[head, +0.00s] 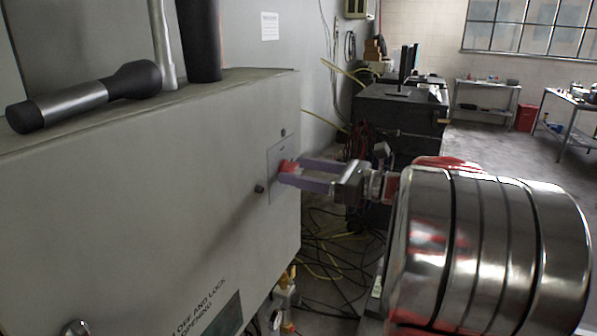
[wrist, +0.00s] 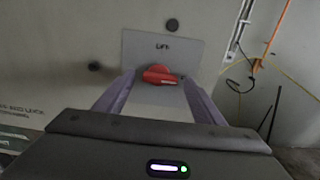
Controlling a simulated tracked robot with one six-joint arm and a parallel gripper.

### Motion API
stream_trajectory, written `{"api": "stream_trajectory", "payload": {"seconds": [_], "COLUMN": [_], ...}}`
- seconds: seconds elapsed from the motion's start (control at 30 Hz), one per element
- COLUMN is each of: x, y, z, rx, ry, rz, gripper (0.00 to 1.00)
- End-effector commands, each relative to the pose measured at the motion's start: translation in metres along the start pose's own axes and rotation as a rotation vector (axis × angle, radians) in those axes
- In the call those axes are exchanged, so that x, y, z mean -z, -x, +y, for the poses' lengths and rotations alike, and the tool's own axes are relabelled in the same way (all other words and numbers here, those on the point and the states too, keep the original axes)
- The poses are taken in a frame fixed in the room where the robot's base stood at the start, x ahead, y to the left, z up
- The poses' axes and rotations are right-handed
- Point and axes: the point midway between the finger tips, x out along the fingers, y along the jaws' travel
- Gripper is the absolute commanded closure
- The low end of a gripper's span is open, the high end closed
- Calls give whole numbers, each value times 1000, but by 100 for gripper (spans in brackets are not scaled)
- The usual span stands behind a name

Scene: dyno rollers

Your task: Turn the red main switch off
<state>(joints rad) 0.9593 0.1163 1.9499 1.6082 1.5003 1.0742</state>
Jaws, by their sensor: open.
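The red main switch (head: 288,167) is a small red knob on a grey plate (head: 275,160) on the side of the large grey cabinet (head: 150,200). In the wrist view the red switch (wrist: 160,75) sits between my finger ends, its longer part lying roughly sideways with a slight tilt. My gripper (head: 287,171) is open, with one purple-grey finger on either side of the switch. The gripper also shows in the wrist view (wrist: 158,82). I cannot tell whether the fingers touch the switch or the plate.
Dark round knobs (head: 259,189) (wrist: 172,25) stick out near the plate. A flashlight-like tool (head: 85,98) lies on the cabinet top. Cables (head: 335,245) cover the floor right of the cabinet. A dark workbench (head: 400,115) stands behind my arm.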

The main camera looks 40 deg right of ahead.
Motion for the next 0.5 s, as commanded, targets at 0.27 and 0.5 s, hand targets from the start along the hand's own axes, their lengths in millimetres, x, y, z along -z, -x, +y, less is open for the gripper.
{"api": "stream_trajectory", "payload": {"seconds": [0.27,0.5], "x": [0,0], "y": [-6,-6], "z": [0,0], "rx": [1,1], "ry": [0,0], "rz": [-1,-1], "gripper": [37,46]}}
